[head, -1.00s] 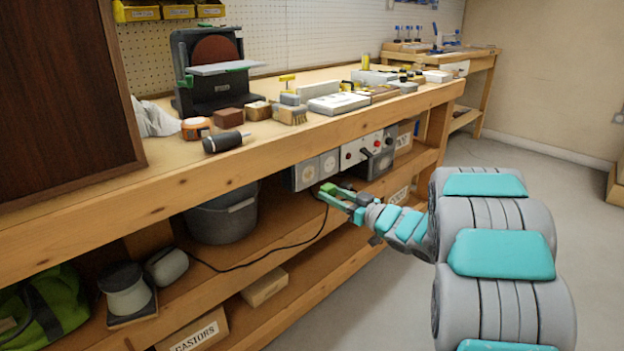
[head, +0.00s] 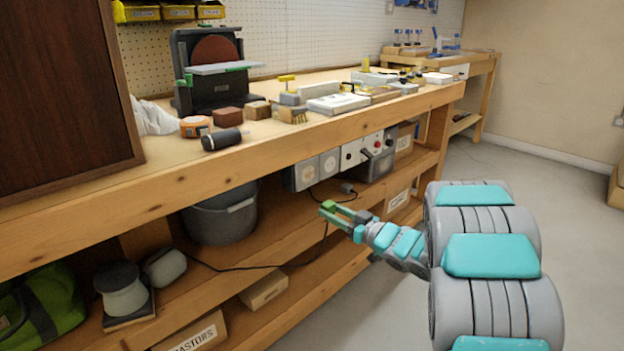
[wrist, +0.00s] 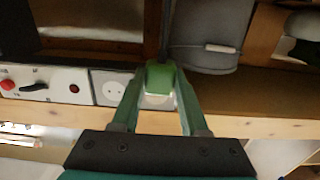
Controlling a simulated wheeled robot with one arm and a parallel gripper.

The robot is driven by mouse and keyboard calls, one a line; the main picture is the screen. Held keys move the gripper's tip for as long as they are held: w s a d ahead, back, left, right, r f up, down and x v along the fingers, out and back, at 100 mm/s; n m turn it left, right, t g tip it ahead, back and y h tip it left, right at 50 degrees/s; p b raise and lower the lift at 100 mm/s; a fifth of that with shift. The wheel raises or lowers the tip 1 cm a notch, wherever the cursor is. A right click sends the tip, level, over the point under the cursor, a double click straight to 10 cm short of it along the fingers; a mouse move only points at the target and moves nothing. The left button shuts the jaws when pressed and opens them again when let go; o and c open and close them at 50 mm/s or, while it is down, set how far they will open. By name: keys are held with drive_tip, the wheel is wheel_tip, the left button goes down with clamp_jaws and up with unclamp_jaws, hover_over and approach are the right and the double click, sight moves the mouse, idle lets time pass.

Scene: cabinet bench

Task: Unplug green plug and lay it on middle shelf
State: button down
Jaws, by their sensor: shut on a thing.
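My gripper (head: 336,211) is shut on the green plug (head: 326,206) in front of the bench, clear of the grey socket panel (head: 305,175). In the wrist view the green plug (wrist: 159,75) sits between my fingertips, and one round socket (wrist: 113,88) shows to its left. A dark cord (head: 240,268) runs from near the plug back to the left along the middle shelf (head: 285,233). The plug hides part of the panel in the wrist view.
A grey bucket (head: 222,217), a pale rounded device (head: 124,290) and a small grey plug (head: 348,187) are under the bench top. A small wooden box (head: 264,290) and a castors box (head: 195,335) are lower down.

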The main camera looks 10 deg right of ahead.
wheel_tip(320, 180, down, 8)
drive_tip(key=b, duration=0.3)
drive_tip(key=shift+f, duration=0.2)
idle(0.8)
drive_tip(key=shift+a, duration=0.1)
drive_tip(key=shift+p+x, duration=2.2)
drive_tip(key=shift+x, duration=5.75)
